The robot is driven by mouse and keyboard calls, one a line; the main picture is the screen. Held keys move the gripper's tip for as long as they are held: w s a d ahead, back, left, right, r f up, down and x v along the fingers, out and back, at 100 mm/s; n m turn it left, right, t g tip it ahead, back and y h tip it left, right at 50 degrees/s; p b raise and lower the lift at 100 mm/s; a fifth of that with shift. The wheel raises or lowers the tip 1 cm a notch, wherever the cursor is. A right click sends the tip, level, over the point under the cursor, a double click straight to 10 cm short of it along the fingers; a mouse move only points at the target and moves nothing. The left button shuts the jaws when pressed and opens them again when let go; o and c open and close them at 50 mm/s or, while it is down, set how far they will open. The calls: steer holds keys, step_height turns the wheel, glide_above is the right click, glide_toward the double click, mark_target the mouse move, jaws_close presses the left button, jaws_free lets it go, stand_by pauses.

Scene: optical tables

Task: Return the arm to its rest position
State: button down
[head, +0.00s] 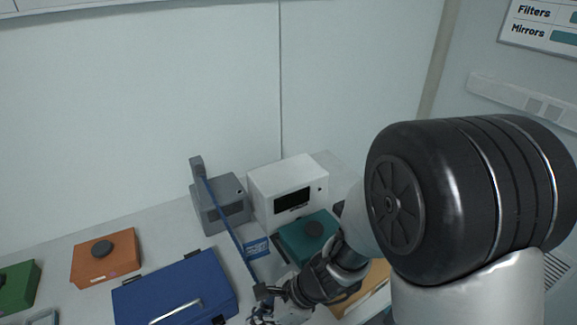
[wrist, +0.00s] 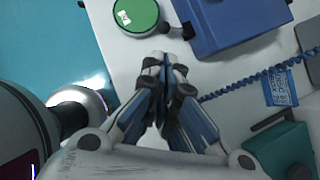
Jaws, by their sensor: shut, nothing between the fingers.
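My arm reaches in from the right in the head view, its large black joint close to the camera. My gripper (head: 268,310) is low in the head view, partly cut off by the bottom edge, near the right end of the blue case. In the wrist view my gripper (wrist: 163,58) has its fingertips together with nothing between them. The fingers are over the pale table top, just below a green round disc (wrist: 135,14) and the blue case (wrist: 235,22). Part of the fingers is hidden in the head view.
The blue case (head: 178,292) lies on the table beside an orange box (head: 106,262). A grey device (head: 220,208) and a white box (head: 290,180) stand at the back. A teal box (head: 305,238) sits beside my forearm. A blue coiled cable (wrist: 235,87) and blue card (wrist: 281,88) are close by.

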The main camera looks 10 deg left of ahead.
steer(key=s+d+r+n+t+h+b, duration=0.2)
steer(key=s+d+r+n, duration=0.1)
steer(key=d+r+n, duration=0.65)
steer(key=s+d+r+n+t+h, duration=0.1)
steer(key=s+d+r+n+h, duration=0.1)
steer(key=d, duration=0.5)
steer(key=s+d+r+n+t+h+b, duration=0.1)
steer(key=s+d+r+n+t+h, duration=0.1)
steer(key=d+r+n, duration=0.4)
steer(key=s+d+h, duration=0.1)
steer(key=s, duration=0.1)
steer(key=shift+s+r, duration=0.25)
steer(key=shift+s, duration=0.1)
